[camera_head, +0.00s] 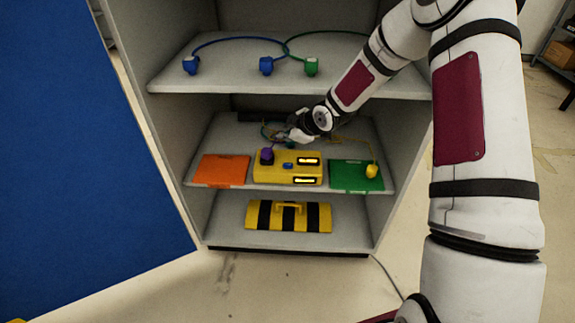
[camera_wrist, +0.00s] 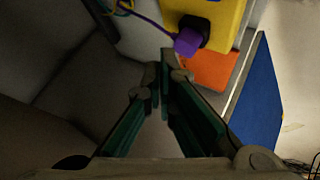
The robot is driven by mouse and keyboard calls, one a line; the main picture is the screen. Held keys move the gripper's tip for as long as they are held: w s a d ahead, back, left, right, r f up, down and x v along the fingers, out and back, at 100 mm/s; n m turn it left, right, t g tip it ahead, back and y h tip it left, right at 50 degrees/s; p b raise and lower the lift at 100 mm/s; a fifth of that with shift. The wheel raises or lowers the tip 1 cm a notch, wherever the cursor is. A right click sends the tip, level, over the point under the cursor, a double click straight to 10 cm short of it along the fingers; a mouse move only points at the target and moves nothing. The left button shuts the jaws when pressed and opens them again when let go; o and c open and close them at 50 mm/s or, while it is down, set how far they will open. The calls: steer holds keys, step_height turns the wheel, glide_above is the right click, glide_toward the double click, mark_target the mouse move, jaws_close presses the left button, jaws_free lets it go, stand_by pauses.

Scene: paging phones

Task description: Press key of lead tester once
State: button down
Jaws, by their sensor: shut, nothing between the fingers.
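The lead tester (camera_head: 288,177) is a yellow box on the middle shelf. It has a small blue key (camera_head: 287,165) on top and two lit display windows at its right. A purple plug (camera_head: 267,155) sits at its left end, in a black socket as the wrist view shows. My gripper (camera_head: 283,136) is shut and empty, above and behind the tester. In the wrist view the closed fingertips (camera_wrist: 166,62) are apart from the purple plug (camera_wrist: 187,42) and the yellow tester (camera_wrist: 227,24). The key is not clearly visible there.
An orange mat (camera_head: 221,170) lies left of the tester. A green mat (camera_head: 348,176) with a yellow plug (camera_head: 372,171) lies right. A black-striped yellow case (camera_head: 288,216) sits below. Cabinet walls flank my arm.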

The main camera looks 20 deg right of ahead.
mark_target(286, 166)
steer(key=shift+f, duration=0.15)
step_height(286, 166, down, 9)
steer(key=b, duration=0.7)
steer(key=shift+r, duration=0.2)
steer(key=shift+f, duration=0.1)
stand_by(0.9)
steer(key=shift+f+b, duration=0.3)
steer(key=shift+b, duration=0.05)
steer(key=shift+f+b, duration=0.4)
steer(key=shift+f, duration=0.05)
stand_by(0.7)
steer(key=shift+r, duration=0.1)
steer(key=shift+r+p, duration=0.7)
steer(key=shift+r, duration=0.1)
steer(key=shift+r, duration=0.1)
steer(key=shift+r+p, duration=1.95)
steer(key=shift+r, duration=0.45)
